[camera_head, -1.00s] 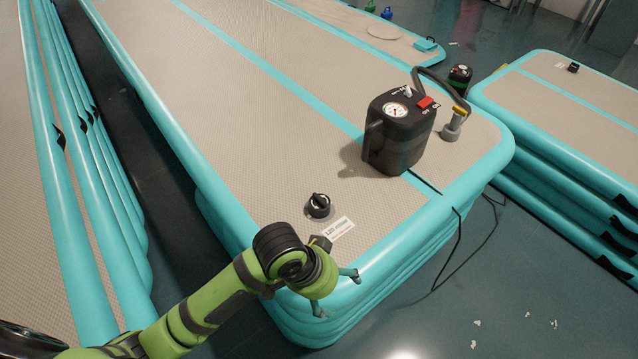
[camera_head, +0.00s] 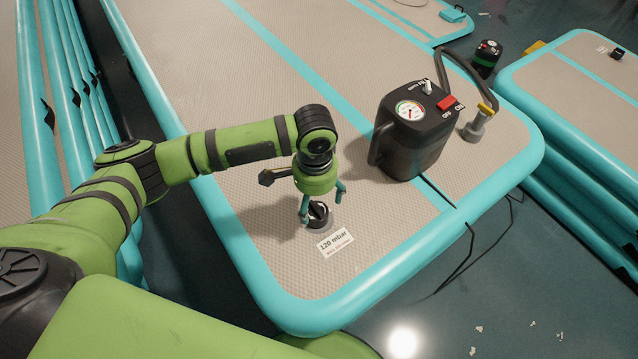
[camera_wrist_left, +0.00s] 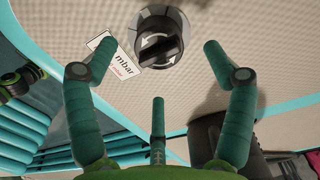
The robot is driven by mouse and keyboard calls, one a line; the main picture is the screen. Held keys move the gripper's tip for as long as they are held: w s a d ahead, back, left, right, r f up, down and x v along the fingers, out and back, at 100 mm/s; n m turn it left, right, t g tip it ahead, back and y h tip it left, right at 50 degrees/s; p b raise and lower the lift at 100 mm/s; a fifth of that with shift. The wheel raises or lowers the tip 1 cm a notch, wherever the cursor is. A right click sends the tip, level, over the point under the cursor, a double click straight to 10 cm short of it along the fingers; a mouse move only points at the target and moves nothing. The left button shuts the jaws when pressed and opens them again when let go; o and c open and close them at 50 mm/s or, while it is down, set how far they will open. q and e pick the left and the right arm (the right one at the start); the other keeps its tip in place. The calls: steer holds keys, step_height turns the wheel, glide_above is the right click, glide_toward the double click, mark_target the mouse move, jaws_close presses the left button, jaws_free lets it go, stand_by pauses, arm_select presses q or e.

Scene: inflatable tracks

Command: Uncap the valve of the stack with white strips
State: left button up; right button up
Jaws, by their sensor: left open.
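The black round valve cap (camera_head: 318,216) with a raised grip bar sits on the near corner of the middle stack (camera_head: 270,236), beside a white label reading 120 mbar (camera_head: 336,241). This stack shows turquoise strips; I see no white strips. My left gripper (camera_head: 322,198) is open and empty, pointing down just above the cap and partly covering it. In the left wrist view the cap (camera_wrist_left: 160,38), marked with white curved arrows, lies beyond the spread fingers of the gripper (camera_wrist_left: 158,58). I see no finger clearly touching it. My right gripper is not in view.
A black pump (camera_head: 412,135) with a gauge and red switch stands on the same stack. Its hose runs to a grey nozzle (camera_head: 474,128). Another stack (camera_head: 590,85) lies to the right, and more layers (camera_head: 45,110) at the left. Dark cables hang over the near right edge.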

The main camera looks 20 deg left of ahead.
mark_target(315, 209)
arm_select(q)
steer(key=f, duration=0.4)
steer(key=shift+s, duration=0.2)
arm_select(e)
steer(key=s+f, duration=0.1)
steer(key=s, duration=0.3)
arm_select(q)
steer(key=shift+w+f+b, duration=0.1)
steer(key=shift+f+b, duration=0.2)
steer(key=shift+f, duration=0.3)
steer(key=c, duration=1.1)
steer(key=shift+c, duration=0.6)
steer(key=shift+r+m+p, duration=0.15)
steer(key=shift+m+p, duration=0.45)
steer(key=shift+m, duration=0.2)
steer(key=shift+m+p, duration=0.35)
steer(key=shift+m, duration=1.45)
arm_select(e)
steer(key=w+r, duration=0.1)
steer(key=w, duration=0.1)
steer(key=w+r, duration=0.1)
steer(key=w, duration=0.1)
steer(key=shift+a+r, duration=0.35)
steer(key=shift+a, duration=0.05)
